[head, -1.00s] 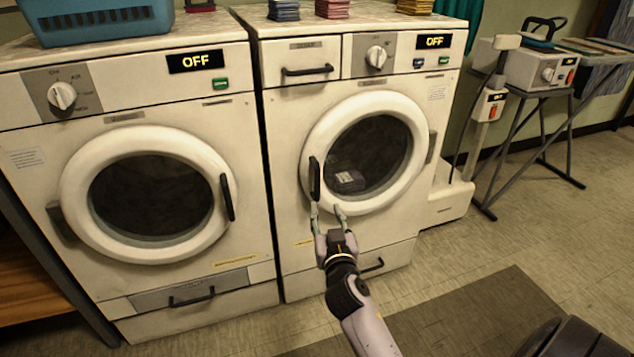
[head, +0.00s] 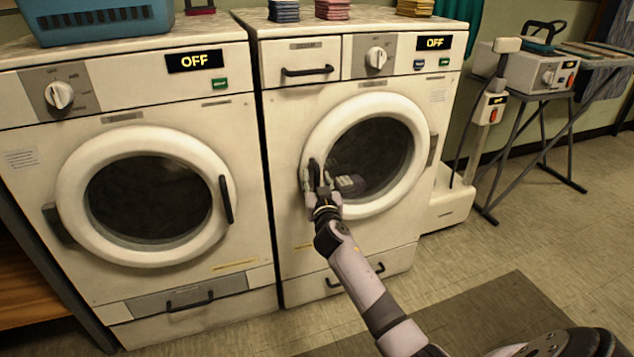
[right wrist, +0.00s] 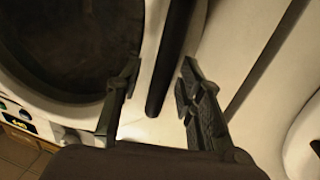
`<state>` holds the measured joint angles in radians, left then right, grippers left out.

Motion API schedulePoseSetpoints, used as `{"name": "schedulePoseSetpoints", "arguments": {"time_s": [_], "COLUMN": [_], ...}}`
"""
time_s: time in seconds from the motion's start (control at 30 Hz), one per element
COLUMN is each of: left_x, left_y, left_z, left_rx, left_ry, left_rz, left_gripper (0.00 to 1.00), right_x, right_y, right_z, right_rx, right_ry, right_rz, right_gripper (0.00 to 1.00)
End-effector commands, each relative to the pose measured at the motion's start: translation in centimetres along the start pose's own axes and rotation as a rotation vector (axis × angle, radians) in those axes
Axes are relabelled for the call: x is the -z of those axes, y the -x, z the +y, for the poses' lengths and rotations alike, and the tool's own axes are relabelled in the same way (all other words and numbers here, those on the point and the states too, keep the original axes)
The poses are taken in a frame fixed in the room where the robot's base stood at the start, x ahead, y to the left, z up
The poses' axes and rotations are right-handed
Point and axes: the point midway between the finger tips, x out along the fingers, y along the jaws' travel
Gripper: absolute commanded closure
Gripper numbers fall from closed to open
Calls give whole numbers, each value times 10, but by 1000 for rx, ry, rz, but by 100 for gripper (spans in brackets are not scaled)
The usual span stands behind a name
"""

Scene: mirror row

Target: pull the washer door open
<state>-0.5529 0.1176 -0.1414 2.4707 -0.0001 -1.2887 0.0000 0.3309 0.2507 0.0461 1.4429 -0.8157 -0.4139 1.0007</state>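The washer (head: 285,120) is the right-hand white machine, with a drawer at its top left and an OFF display. Its round door (head: 405,110) is shut, with a white ring and dark glass. The dark upright door handle (head: 313,172) is on the door's left edge, partly covered by my right gripper (head: 320,182). In the right wrist view, the handle (right wrist: 172,60) lies between the two fingers of my right gripper (right wrist: 160,68). The fingers are apart, with gaps on both sides of the handle. My left gripper is not in view.
A second white machine (head: 235,130) with a shut round door stands close on the left. A blue basket (head: 100,25) and folded stacks (head: 333,9) are on top. The floor (head: 470,250) in front is clear.

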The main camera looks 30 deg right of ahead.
Motion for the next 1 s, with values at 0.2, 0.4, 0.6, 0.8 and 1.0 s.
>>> {"name": "schedulePoseSetpoints", "arguments": {"time_s": [0.2, 0.4, 0.6, 0.8, 1.0], "left_x": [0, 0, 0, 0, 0], "left_y": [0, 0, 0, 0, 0], "left_z": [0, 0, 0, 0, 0], "left_rx": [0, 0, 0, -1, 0], "left_ry": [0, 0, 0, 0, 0], "left_rz": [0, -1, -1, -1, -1], "left_gripper": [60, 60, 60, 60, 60], "right_x": [0, 0, 0, 0, 0], "right_y": [0, 0, 0, 0, 0], "right_z": [0, 0, 0, 0, 0], "right_rx": [0, 0, 0, 0, 0], "right_ry": [0, 0, 0, 0, -1], "right_rz": [0, 0, 0, 0, 0], "right_gripper": [69, 83, 96, 100, 100]}}
